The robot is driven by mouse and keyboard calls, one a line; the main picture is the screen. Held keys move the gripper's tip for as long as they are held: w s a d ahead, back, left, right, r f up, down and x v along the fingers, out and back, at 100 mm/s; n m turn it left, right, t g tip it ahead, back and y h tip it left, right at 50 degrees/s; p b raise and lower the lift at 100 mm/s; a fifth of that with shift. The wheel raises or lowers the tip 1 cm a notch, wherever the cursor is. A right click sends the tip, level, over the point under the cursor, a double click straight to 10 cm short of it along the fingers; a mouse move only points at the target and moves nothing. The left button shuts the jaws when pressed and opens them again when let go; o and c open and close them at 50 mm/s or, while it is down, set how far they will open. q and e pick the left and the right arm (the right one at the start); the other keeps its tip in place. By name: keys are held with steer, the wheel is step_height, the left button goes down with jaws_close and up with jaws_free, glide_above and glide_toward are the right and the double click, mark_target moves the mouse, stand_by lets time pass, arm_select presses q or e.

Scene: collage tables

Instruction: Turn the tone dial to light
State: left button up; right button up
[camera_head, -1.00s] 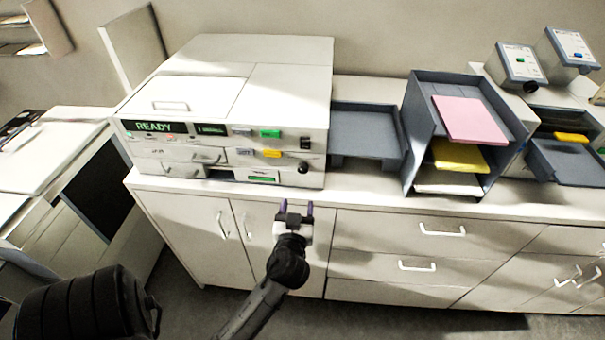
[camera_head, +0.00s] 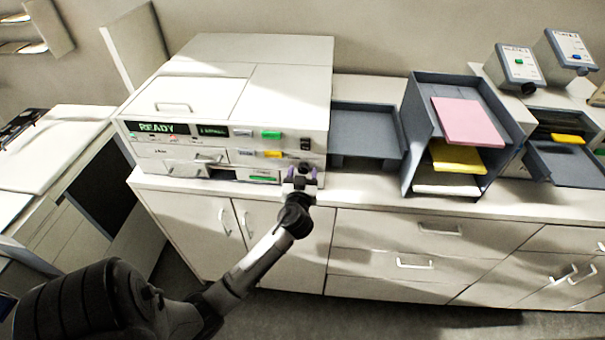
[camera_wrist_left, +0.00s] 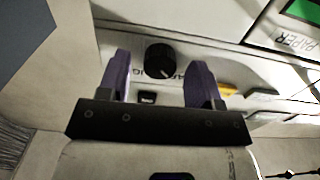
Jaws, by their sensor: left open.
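The tone dial (camera_wrist_left: 160,60) is a round black knob on the white front of the copier (camera_head: 290,100). In the left wrist view it sits between the two purple fingers, with a light pointer mark on its lower right edge and partly covered lettering below it. My left gripper (camera_head: 301,172) is open at the lower right of the copier's front, a finger on each side of the dial. In the head view the gripper mostly hides the dial. I cannot tell whether the fingers touch it. My right gripper is not in view.
A green button (camera_head: 270,135) and a yellow button (camera_head: 272,154) are left of the dial, and a black switch (camera_head: 305,144) is above it. The display (camera_head: 160,128) reads READY. A grey tray (camera_head: 365,135) and a paper rack (camera_head: 408,165) stand to the right.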

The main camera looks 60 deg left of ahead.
arm_select(q)
steer(key=shift+c, duration=0.3)
steer(key=c, duration=0.9)
steer(key=shift+o, duration=0.2)
